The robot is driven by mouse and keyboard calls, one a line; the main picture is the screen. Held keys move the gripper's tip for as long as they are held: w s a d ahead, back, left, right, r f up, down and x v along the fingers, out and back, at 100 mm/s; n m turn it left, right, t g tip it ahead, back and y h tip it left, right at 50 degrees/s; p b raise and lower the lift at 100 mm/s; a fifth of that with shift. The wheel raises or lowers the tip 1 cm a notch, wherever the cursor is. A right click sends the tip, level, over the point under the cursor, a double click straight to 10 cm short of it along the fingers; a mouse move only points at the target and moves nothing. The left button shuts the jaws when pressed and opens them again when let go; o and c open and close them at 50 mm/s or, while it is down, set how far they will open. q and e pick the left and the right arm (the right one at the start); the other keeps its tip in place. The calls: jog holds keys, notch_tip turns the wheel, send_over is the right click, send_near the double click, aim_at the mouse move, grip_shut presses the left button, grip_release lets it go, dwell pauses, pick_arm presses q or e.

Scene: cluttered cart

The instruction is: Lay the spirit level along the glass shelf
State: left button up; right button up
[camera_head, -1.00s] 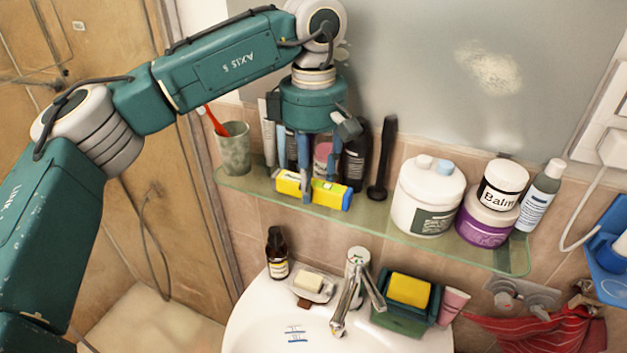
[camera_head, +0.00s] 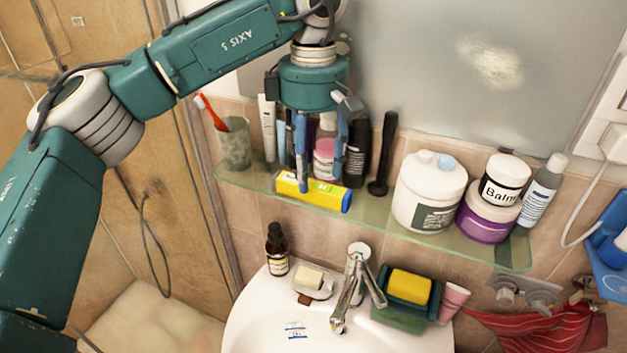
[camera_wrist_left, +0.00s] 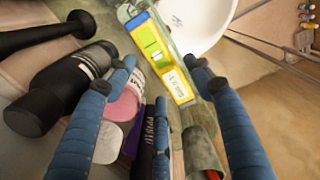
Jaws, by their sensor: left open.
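The spirit level (camera_head: 312,190) is a yellow bar with a green vial window and blue ends. It lies on the left half of the glass shelf (camera_head: 375,212), near the front edge and roughly parallel to it. In the left wrist view the level (camera_wrist_left: 160,58) shows beyond and between my fingertips. My left gripper (camera_head: 320,170) is open just above and behind the level, its two blue fingers spread and apart from it. My right gripper is not in view.
Bottles and tubes (camera_head: 357,150) stand close behind the level, with a cup holding a red toothbrush (camera_head: 235,145) to the left. A black upright tool (camera_head: 384,155), a white jar (camera_head: 428,190) and stacked jars stand to the right. The sink (camera_head: 270,325) lies below.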

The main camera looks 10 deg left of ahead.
aim_at(314, 181)
pick_arm(q)
notch_tip(314, 181, up, 9)
jog(key=shift+f, duration=0.2)
